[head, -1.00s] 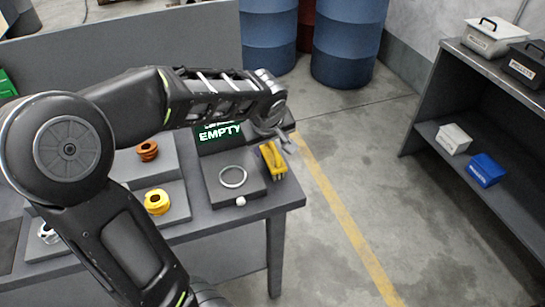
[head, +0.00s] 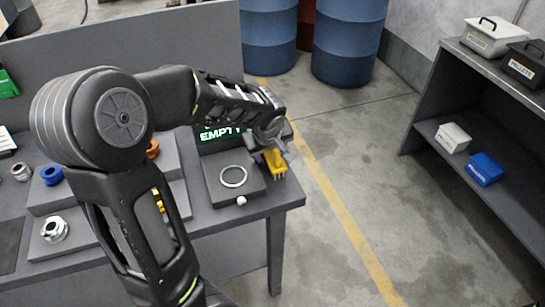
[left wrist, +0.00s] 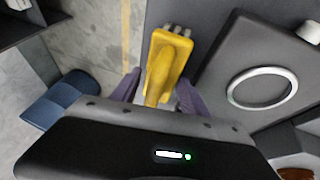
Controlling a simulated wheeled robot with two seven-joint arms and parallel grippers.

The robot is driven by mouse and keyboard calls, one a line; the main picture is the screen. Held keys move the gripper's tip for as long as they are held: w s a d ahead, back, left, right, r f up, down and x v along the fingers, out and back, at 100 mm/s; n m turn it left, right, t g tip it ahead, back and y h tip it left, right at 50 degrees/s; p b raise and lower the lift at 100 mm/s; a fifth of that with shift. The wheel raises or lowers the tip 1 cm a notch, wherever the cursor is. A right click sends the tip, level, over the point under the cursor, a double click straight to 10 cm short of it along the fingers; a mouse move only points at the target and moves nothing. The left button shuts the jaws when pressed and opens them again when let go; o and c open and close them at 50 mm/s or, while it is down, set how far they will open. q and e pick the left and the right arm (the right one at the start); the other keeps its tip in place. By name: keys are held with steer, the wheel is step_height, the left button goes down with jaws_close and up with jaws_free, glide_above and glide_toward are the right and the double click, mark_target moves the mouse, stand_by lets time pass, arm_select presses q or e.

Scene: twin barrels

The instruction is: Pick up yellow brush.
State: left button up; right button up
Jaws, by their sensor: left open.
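The yellow brush (head: 276,166) stands at the right end of the grey table, beside a scale-like plate with a ring. My left gripper (head: 275,147) is over its upper end in the head view and partly hides it. In the left wrist view the brush (left wrist: 163,68) lies between the two open fingers of my left gripper (left wrist: 157,88), with a gap to the fingers. Its near end runs down behind the gripper body. Whether a finger touches it is hard to tell. My right gripper is not in view.
The dark plate with a metal ring (head: 233,177) is just left of the brush, with a small white knob (head: 241,201) at its front. A green EMPTY sign (head: 219,133) stands behind. Blue barrels (head: 349,40) and a shelf (head: 470,120) stand beyond; the floor between is clear.

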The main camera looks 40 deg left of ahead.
arm_select(q)
steer(key=shift+c, duration=0.2)
jaws_close()
stand_by(0.5)
steer(key=shift+r, duration=0.1)
step_height(320, 180, up, 10)
steer(key=shift+f, duration=0.1)
stand_by(0.4)
stand_by(0.3)
